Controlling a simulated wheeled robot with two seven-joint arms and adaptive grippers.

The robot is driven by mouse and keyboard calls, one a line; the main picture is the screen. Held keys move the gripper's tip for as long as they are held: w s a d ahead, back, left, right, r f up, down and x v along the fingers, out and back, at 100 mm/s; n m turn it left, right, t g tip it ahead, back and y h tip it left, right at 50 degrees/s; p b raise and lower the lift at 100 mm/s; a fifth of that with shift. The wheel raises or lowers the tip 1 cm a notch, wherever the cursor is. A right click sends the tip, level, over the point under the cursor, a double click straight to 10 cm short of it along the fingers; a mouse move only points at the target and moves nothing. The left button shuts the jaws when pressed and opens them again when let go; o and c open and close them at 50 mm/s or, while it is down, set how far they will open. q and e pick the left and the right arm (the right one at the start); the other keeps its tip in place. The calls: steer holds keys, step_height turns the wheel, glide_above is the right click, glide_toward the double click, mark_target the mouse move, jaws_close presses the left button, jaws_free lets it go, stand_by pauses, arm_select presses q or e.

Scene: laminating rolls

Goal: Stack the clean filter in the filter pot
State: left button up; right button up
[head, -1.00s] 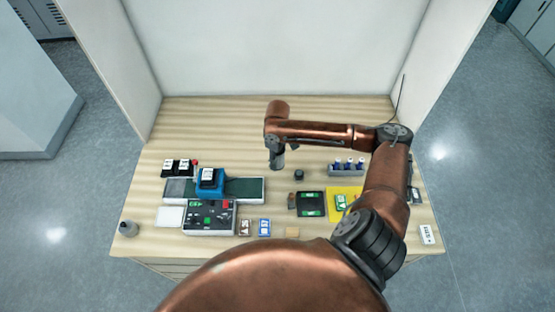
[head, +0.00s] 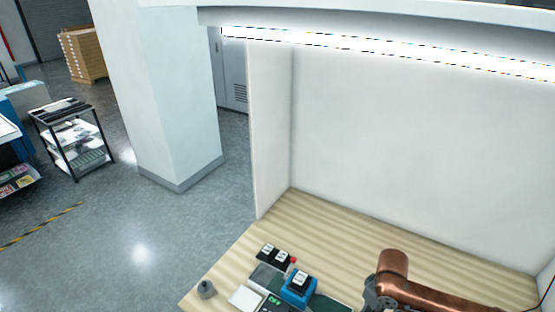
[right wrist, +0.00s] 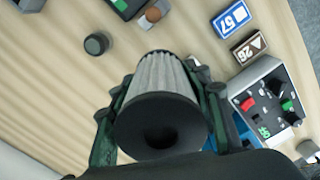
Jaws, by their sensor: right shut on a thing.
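A grey pleated filter (right wrist: 162,80) with a black round end cap is in the right wrist view. My right gripper (right wrist: 158,92) is shut on it, with a dark green finger along each side. The cap end faces the camera, and the far end is over the bench with a gap I cannot judge. In the head view only my copper right forearm and dark wrist show at the lower right; the fingers are below the picture. I cannot pick out the filter pot with certainty. My left gripper is not in view.
A blue unit (head: 298,287) with a black-and-white card on top sits on the wooden bench (head: 350,235). Black cards (head: 273,255), a white pad (head: 244,298) and a grey bottle (head: 206,289) are near it. A dark round knob (right wrist: 95,44) stands on clear bench.

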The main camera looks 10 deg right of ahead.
arm_select(q)
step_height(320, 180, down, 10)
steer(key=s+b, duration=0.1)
steer(key=b, duration=0.9)
arm_select(e)
steer(key=w+a+f+m, duration=0.1)
steer(key=a+f+m, duration=0.2)
steer(key=a, duration=1.2)
steer(key=shift+w+m, duration=0.35)
steer(key=shift+m, duration=0.45)
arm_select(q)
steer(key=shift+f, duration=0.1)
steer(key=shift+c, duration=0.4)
